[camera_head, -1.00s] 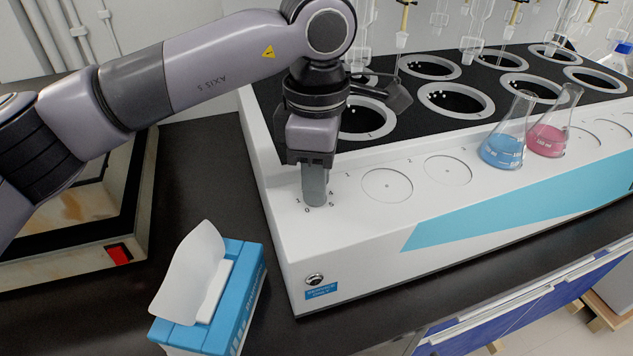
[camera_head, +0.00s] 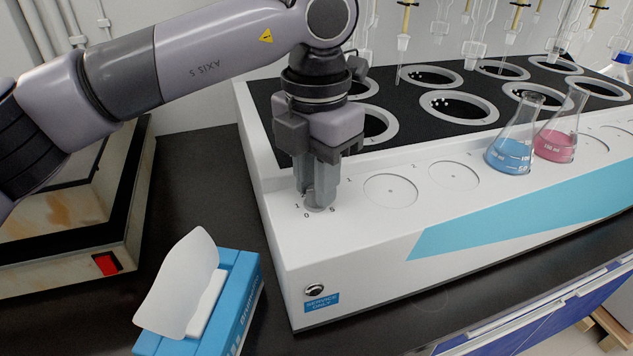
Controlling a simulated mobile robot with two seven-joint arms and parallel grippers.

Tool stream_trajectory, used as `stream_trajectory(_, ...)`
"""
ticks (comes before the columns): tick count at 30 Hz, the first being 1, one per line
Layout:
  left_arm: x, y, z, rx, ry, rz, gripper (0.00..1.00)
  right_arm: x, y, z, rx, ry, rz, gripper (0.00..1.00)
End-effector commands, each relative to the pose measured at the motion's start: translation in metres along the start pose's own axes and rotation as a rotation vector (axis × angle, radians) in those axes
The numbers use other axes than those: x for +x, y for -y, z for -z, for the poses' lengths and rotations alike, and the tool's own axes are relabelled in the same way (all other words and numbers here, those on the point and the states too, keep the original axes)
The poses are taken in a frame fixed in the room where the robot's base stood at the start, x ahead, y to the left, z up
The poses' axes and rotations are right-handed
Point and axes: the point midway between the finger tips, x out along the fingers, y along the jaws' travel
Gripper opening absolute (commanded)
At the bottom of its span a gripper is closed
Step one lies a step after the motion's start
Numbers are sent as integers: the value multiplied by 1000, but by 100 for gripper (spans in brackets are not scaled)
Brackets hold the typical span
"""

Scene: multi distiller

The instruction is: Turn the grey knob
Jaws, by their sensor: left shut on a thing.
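The grey knob (camera_head: 318,206) is on the white top of the multi distiller (camera_head: 365,235), near its left end. Printed numbers surround its base. My left gripper (camera_head: 314,185) points down over the knob and is shut on it. The fingers hide most of the knob, so its pointer position cannot be told. My right gripper is not in view.
A heating device with a red switch (camera_head: 106,264) is at the left. A blue flask (camera_head: 513,150) and a pink flask (camera_head: 557,143) stand to the right of the gripper.

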Motion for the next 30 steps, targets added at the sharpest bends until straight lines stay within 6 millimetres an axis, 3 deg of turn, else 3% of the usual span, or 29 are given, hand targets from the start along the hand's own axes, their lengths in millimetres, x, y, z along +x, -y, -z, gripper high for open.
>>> stream_trajectory(18, 0, -2, 0, -577, 3, -1, 0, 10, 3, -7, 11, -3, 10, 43)
stream_trajectory(30, -1, -2, 0, -823, 4, -1, 0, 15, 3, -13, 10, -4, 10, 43)
